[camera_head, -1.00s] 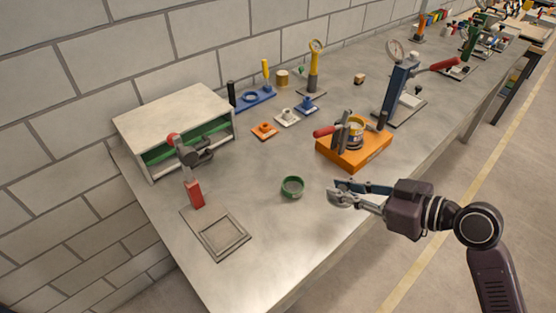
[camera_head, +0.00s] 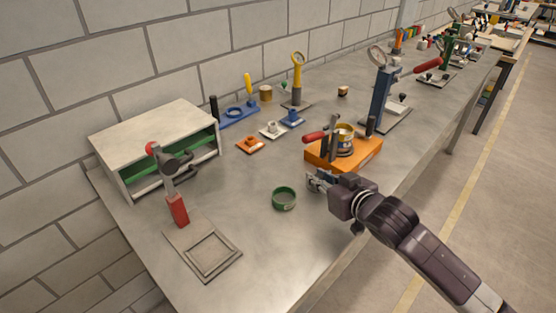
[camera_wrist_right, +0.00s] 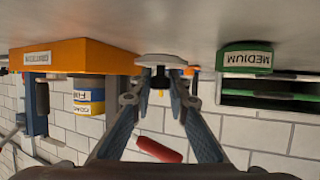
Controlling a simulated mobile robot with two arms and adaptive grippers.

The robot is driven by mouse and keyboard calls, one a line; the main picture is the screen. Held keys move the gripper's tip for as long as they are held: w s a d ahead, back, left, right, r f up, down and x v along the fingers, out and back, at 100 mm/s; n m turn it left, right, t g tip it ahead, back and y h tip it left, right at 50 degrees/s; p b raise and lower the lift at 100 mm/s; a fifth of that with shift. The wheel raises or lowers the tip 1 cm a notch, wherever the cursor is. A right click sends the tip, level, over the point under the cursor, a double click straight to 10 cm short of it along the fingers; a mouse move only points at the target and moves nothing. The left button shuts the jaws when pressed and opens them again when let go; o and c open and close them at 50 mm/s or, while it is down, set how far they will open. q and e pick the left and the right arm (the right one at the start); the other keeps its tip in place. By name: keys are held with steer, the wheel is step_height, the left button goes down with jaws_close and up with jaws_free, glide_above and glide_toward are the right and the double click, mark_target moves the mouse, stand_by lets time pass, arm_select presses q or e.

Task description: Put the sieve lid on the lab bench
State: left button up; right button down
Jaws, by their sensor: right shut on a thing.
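My right gripper (camera_head: 316,181) is low over the bench, between the orange base and the green ring. In the right wrist view its fingertips (camera_wrist_right: 161,78) are shut on a pale round disc with a short grip, which I take for the sieve lid (camera_wrist_right: 163,59). The lid is at or very near the bench top; I cannot tell whether it touches. In the head view the gripper mostly hides it. The lab bench (camera_head: 255,235) is a long grey surface along the wall. My left gripper is not in view.
A green ring marked MEDIUM (camera_head: 284,198) stands left of the gripper. The orange base (camera_head: 362,155), with a clamp and a yellow-banded ring, stands behind it. A shelf box (camera_head: 150,130) and a square frame (camera_head: 210,256) are further left. The bench front is clear.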

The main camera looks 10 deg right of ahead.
steer(key=p, duration=0.1)
glide_above(278, 166)
steer(key=s+d, duration=0.2)
steer(key=s, duration=0.1)
steer(key=shift+w+a, duration=0.1)
steer(key=shift+w+a+r, duration=0.1)
steer(key=shift+w+a, duration=0.3)
steer(key=shift+w, duration=0.2)
steer(key=shift+w+a+r, duration=0.1)
steer(key=shift+w+a, duration=0.3)
steer(key=shift+w, duration=0.15)
steer(key=shift+w+a+f+p, duration=0.15)
steer(key=shift+w+f+p, duration=0.1)
steer(key=shift+f, duration=0.2)
steer(key=shift+w+a+f+p, duration=0.1)
steer(key=shift+f+p, duration=0.1)
steer(key=shift+f, duration=0.25)
steer(key=shift+s+d, duration=0.1)
steer(key=shift+f, duration=0.1)
steer(key=c, duration=1.8)
jaws_free()
steer(key=shift+f, duration=0.1)
steer(key=shift+c, duration=0.2)
